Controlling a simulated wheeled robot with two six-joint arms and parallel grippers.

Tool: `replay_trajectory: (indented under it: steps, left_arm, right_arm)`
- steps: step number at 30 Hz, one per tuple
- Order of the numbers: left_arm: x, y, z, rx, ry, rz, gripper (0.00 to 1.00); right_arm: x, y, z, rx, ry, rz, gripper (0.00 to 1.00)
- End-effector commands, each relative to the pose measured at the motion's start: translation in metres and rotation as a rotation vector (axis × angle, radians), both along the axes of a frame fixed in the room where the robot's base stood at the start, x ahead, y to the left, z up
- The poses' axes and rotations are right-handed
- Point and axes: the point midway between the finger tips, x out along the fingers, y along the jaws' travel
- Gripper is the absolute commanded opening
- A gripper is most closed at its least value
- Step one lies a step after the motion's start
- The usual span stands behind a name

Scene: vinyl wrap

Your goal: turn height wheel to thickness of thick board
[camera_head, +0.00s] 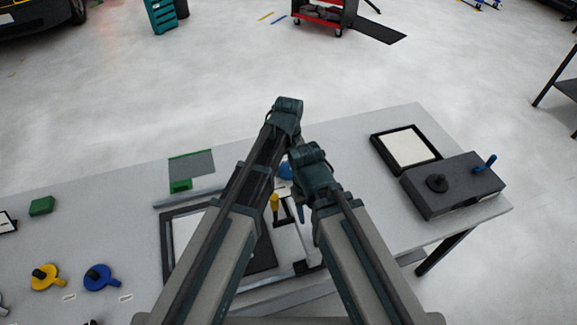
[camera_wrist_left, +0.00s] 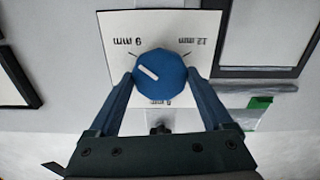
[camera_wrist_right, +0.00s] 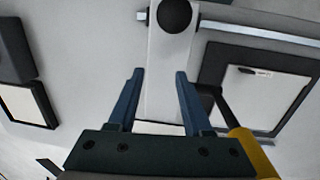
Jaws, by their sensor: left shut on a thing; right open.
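The blue height wheel (camera_wrist_left: 160,75) shows in the left wrist view on a white dial plate (camera_wrist_left: 118,25). Its white mark points to the upper left, towards the upside-down left label. The right label reads 12 mm; a lower label is partly hidden. My left gripper (camera_wrist_left: 160,84) is shut on the wheel, one finger on each side. In the head view a bit of the blue wheel (camera_head: 285,168) shows between my arms. My right gripper (camera_wrist_right: 154,76) is open and empty, its fingers either side of a white bar (camera_wrist_right: 168,70) with a black knob. I cannot identify the thick board.
A yellow handle (camera_head: 275,202) stands close to my right gripper. A dark box (camera_head: 452,187) with a black knob and blue lever is at the table's right, before a black-framed white panel (camera_head: 408,146). Yellow (camera_head: 46,277) and blue (camera_head: 101,277) knobbed discs lie at left.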

Motion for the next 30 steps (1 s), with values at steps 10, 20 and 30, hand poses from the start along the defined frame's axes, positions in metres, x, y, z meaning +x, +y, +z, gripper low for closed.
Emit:
replay_trajectory:
  steps: [10,20,30]
  left_arm:
    - [-0.0001,0.0000,-0.0001,0.000,0.000,-0.325,0.28]
    - [-0.0002,0.0000,-0.0001,0.000,0.000,-0.639,0.28]
    - [-0.0002,0.0000,-0.0002,0.000,0.000,-0.961,0.28]
  right_arm:
    - [0.0000,0.0000,-0.0001,0.000,0.000,0.000,0.50]
    - [0.0000,0.0000,-0.0001,0.000,0.000,0.000,0.50]
    - [0.0000,0.0000,-0.0002,0.000,0.000,0.000,0.50]
